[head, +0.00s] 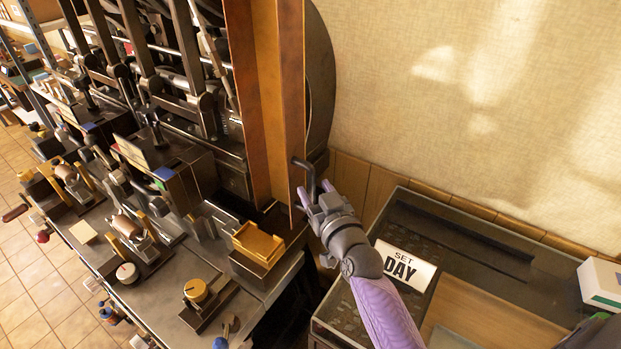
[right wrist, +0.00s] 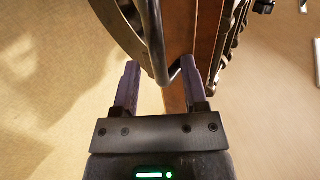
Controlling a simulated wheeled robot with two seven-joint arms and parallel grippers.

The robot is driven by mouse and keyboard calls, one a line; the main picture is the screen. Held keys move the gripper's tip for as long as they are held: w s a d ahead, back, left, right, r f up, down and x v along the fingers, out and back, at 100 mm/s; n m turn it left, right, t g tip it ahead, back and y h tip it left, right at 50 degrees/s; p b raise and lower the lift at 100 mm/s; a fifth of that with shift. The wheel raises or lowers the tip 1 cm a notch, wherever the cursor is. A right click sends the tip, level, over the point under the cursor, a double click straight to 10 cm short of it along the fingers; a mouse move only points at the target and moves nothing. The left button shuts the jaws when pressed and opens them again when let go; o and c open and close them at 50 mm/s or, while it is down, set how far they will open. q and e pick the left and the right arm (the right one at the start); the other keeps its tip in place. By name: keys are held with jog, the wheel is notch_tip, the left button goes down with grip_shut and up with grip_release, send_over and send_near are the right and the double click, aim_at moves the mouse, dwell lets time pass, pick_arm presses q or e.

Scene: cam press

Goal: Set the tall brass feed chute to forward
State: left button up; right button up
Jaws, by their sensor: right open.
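The tall brass feed chute (head: 265,100) is a tall, narrow orange-brown channel beside the dark press wheel (head: 319,85). A dark bent handle (head: 309,178) sticks out from its lower right side. My right gripper (head: 314,195) is at this handle, with its fingers open. In the right wrist view, the dark handle bar (right wrist: 155,40) runs down between the open jaws of my right gripper (right wrist: 158,75), with gaps visible at the sides. The chute's brown edge (right wrist: 205,40) lies just behind it. My left gripper is out of view.
A bench (head: 185,270) with a brass block (head: 258,242) and several small devices is on the left. A wall closes the back.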

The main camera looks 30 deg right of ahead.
jog(key=shift+w+d, duration=0.1)
jog(key=shift+w, duration=1.3)
grip_shut()
dwell(0.4)
